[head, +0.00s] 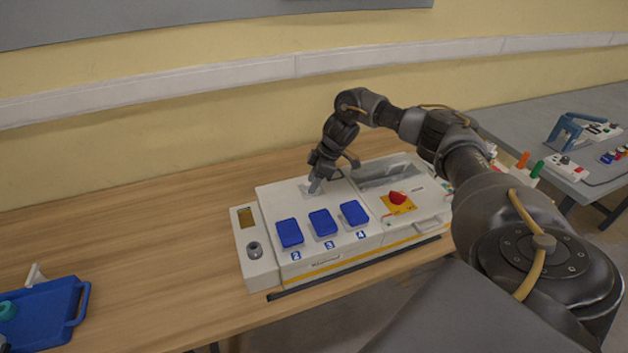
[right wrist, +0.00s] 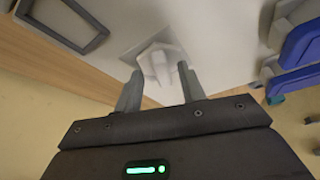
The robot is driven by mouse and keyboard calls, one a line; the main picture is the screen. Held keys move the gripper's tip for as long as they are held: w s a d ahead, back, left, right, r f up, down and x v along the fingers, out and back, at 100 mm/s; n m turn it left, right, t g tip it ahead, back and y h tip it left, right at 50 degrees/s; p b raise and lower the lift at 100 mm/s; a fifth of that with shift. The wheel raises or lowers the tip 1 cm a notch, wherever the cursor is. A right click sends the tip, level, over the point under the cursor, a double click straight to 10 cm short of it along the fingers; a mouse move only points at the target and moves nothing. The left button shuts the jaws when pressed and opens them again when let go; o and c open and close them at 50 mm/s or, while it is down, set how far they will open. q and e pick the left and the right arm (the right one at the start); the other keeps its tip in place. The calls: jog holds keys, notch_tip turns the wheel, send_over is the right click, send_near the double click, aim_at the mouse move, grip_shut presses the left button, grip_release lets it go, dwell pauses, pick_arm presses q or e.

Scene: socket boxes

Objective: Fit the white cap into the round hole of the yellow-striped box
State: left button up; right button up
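The white box with a yellow stripe (head: 345,262) stands on the wooden table. My right gripper (head: 315,186) points down at the back left of its top, behind the blue covers. In the right wrist view, a white piece that looks like the cap (right wrist: 160,64) fills the gap between my right fingertips (right wrist: 158,78), which appear to touch its sides. A light grey square plate (right wrist: 128,56) lies beneath it. The round hole cannot be made out, and I cannot tell whether the cap is in it. My left gripper is out of view.
Blue covers (head: 322,223) and a red knob (head: 397,198) stand up from the box top. A blue tray (head: 50,312) with a teal item (head: 8,311) is at lower left. The table between tray and box is clear. A grey table (head: 510,120) stands at right.

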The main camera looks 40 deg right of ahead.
jog(key=shift+d+r, duration=0.2)
jog(key=shift+r, duration=0.3)
jog(key=b+v, duration=0.1)
jog(key=v, duration=0.3)
jog(key=shift+s+d+r+b, duration=0.15)
jog(key=shift+r+b, duration=0.15)
jog(key=shift+b, duration=0.05)
jog(key=v, duration=0.5)
jog(key=shift+s+p, duration=0.1)
jog(key=shift+p, duration=0.3)
notch_tip(320, 180, up, 7)
jog(key=p, duration=0.8)
